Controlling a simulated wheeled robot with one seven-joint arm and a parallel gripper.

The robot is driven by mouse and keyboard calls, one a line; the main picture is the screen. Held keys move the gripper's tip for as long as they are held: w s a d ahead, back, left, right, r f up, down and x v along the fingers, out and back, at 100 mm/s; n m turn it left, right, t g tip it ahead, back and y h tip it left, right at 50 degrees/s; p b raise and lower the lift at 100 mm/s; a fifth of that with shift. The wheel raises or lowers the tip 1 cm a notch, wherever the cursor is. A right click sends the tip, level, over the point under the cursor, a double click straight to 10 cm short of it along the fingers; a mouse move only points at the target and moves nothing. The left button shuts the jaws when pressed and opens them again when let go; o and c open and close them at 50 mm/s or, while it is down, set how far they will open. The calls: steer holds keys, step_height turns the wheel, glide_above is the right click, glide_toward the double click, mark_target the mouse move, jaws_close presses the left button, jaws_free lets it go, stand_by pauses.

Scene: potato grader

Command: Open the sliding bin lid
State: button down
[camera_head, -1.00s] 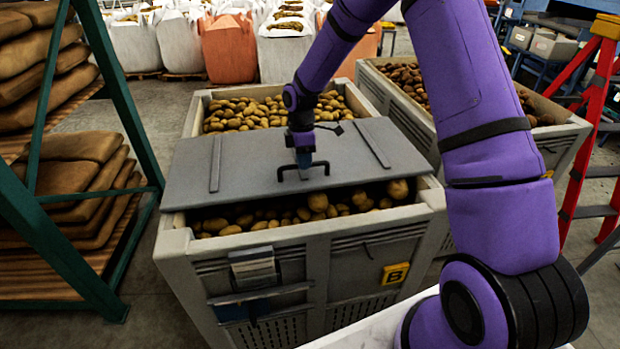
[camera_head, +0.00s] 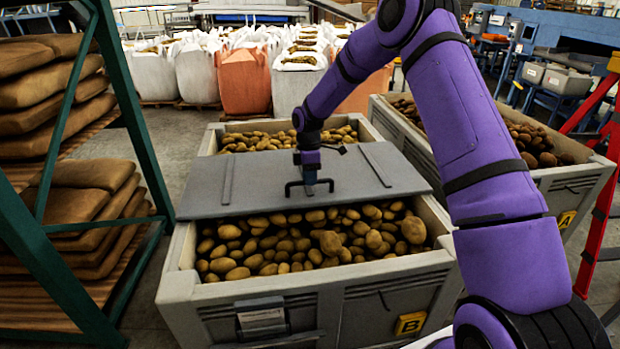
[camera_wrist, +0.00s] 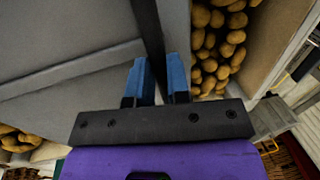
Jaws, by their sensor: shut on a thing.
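The grey sliding lid (camera_head: 260,180) lies across the middle of the grey bin marked B (camera_head: 360,300). Potatoes (camera_head: 300,240) show in a wide gap in front of the lid, and more show behind it. A black bar handle (camera_head: 292,189) stands at the lid's front edge. My gripper (camera_head: 310,182) reaches down onto this handle. In the wrist view its blue fingers (camera_wrist: 162,85) are closed around the dark handle bar (camera_wrist: 148,35), with the lid (camera_wrist: 65,40) to the left and potatoes (camera_wrist: 218,45) to the right.
A green rack (camera_head: 85,290) with brown sacks (camera_head: 90,205) stands at the left. White and orange bulk bags (camera_head: 240,80) line the back.

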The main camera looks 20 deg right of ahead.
steer(key=c, duration=1.1)
jaws_free()
step_height(320, 180, up, 11)
steer(key=w, duration=0.2)
steer(key=shift+d+f, duration=0.2)
steer(key=shift+d, duration=0.05)
steer(key=s+r+m+t+h, duration=0.1)
steer(key=s+r+m+t, duration=0.45)
steer(key=s+r, duration=1.5)
steer(key=s+d+m+t, duration=0.1)
steer(key=s+m, duration=0.4)
steer(key=s, duration=0.7)
steer(key=s+d+r+m+t, duration=0.1)
steer(key=s+m, duration=0.4)
steer(key=s, duration=0.7)
steer(key=shift+s+d+r+y, duration=0.25)
steer(key=shift+s+r+y, duration=0.05)
steer(key=shift+s, duration=0.05)
